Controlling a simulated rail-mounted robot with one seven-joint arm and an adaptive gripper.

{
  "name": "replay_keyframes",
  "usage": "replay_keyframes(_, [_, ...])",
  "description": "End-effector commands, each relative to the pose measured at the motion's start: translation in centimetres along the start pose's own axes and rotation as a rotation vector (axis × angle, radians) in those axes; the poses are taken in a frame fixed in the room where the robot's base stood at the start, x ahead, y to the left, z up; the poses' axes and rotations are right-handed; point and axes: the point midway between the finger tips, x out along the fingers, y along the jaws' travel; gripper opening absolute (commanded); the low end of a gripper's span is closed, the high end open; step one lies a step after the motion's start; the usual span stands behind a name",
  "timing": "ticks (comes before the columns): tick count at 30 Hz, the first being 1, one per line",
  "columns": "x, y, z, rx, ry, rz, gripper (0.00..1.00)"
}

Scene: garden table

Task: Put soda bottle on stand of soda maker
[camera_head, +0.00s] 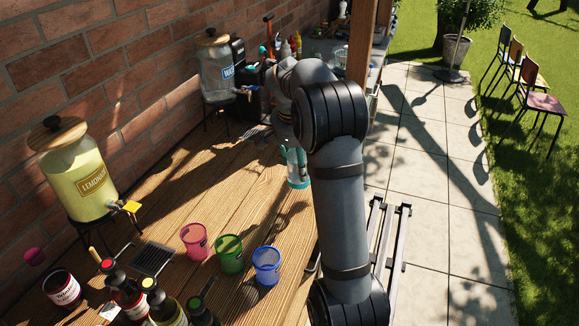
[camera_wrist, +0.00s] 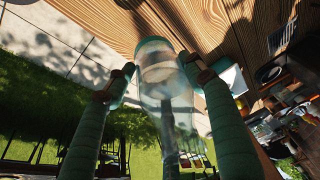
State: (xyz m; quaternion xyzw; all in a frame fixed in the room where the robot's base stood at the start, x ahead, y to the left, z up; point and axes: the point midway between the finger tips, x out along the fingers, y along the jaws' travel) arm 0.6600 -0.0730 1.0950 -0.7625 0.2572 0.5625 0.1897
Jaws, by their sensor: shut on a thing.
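The soda bottle is clear with a teal base and shows below my arm over the table in the head view (camera_head: 297,170). In the wrist view the bottle (camera_wrist: 166,92) lies between the two green fingers of my gripper (camera_wrist: 157,70), which is shut on it. In the head view my arm hides most of my gripper and the bottle's upper part. A tall black appliance (camera_head: 238,55), which may be the soda maker, stands by the wall behind the water dispenser. Its stand cannot be made out.
The water dispenser (camera_head: 213,68) stands in front of the black appliance. A lemonade dispenser (camera_head: 82,178) is at left. Pink (camera_head: 195,241), green (camera_head: 229,253) and blue (camera_head: 267,265) cups and several bottles stand in front. Bare planks (camera_head: 215,185) lie between.

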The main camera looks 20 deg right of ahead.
Motion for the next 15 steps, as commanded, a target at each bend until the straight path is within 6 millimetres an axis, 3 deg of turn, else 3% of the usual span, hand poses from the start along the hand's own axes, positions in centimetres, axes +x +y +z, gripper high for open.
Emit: replay_keyframes(15, [-1.4, 2.4, -0.7, 0.0, 0.003, -0.001, 0.04])
